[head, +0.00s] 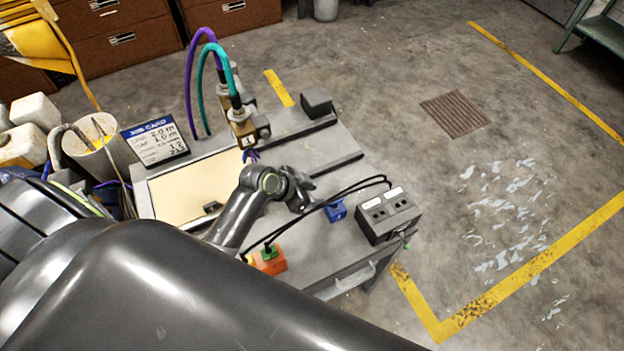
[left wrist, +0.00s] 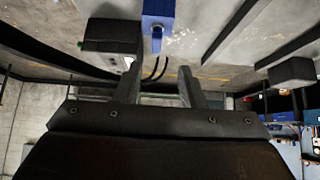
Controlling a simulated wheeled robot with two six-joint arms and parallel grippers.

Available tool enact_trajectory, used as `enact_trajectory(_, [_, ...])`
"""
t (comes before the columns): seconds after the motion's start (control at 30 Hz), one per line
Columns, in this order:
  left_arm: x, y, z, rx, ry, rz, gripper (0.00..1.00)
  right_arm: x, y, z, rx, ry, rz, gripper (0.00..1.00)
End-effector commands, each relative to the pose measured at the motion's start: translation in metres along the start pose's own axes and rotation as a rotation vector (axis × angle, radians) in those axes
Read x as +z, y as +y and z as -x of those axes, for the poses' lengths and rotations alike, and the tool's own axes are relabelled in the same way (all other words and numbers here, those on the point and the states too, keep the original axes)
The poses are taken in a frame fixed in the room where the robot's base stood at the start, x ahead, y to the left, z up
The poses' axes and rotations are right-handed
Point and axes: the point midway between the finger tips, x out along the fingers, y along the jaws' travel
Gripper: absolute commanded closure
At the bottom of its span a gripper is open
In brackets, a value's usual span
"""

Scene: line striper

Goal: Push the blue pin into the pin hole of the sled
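A blue block (head: 336,210) stands on the grey cart top, just right of my left gripper (head: 303,195). In the left wrist view the blue block (left wrist: 159,8) is at the top middle, and a blue rounded pin (left wrist: 157,40) juts from it. My left gripper (left wrist: 160,88) has its two fingers apart with nothing between them; the pin shows beyond the gap, not touching them. A brass-coloured unit (head: 241,128) with purple and teal hoses stands at the back of the cart; it may be the sled, but I cannot make out a pin hole. My right gripper is not in view.
A dark box with black cables (head: 388,215) stands right of the blue block. An orange box (head: 268,261) is at the front edge. A black block (head: 317,102) and raised dark rails (head: 335,168) lie behind. A job card (head: 155,141) stands at the back left.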

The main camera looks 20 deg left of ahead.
Motion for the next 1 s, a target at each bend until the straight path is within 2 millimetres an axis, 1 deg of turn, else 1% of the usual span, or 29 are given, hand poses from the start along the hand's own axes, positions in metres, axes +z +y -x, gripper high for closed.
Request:
enact_trajectory(0.03, [0.0,0.0,-0.004,0.002,-0.001,0.002,0.64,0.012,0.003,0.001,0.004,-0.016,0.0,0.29])
enact_trajectory(0.1, [0.0,0.001,-0.011,0.002,-0.002,0.002,0.64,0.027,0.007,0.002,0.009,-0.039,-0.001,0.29])
enact_trajectory(0.2, [0.0,0.0,-0.023,0.002,-0.001,0.002,0.64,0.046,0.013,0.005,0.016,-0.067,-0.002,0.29])
enact_trajectory(0.3, [0.0,0.0,-0.035,0.001,-0.002,0.001,0.64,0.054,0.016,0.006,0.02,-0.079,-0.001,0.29])
enact_trajectory(0.37, [-0.001,0.0,-0.042,0.001,-0.001,0.001,0.64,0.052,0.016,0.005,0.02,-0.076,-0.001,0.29])
enact_trajectory(0.47, [0.0,0.001,-0.054,0.002,-0.001,0.001,0.64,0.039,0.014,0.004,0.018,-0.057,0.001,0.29])
enact_trajectory(0.53, [0.002,0.0,-0.066,0.001,0.001,0.0,0.64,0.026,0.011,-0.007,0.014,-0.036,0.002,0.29])
enact_trajectory(0.63, [0.003,0.0,-0.077,0.001,0.0,0.0,0.64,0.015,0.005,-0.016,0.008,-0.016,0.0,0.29])
enact_trajectory(0.77, [0.002,0.0,-0.087,0.0,0.0,0.0,0.64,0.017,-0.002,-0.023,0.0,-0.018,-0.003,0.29])
enact_trajectory(1.0, [0.001,0.0,-0.095,0.001,-0.001,0.001,0.64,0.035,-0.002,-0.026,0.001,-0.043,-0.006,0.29])
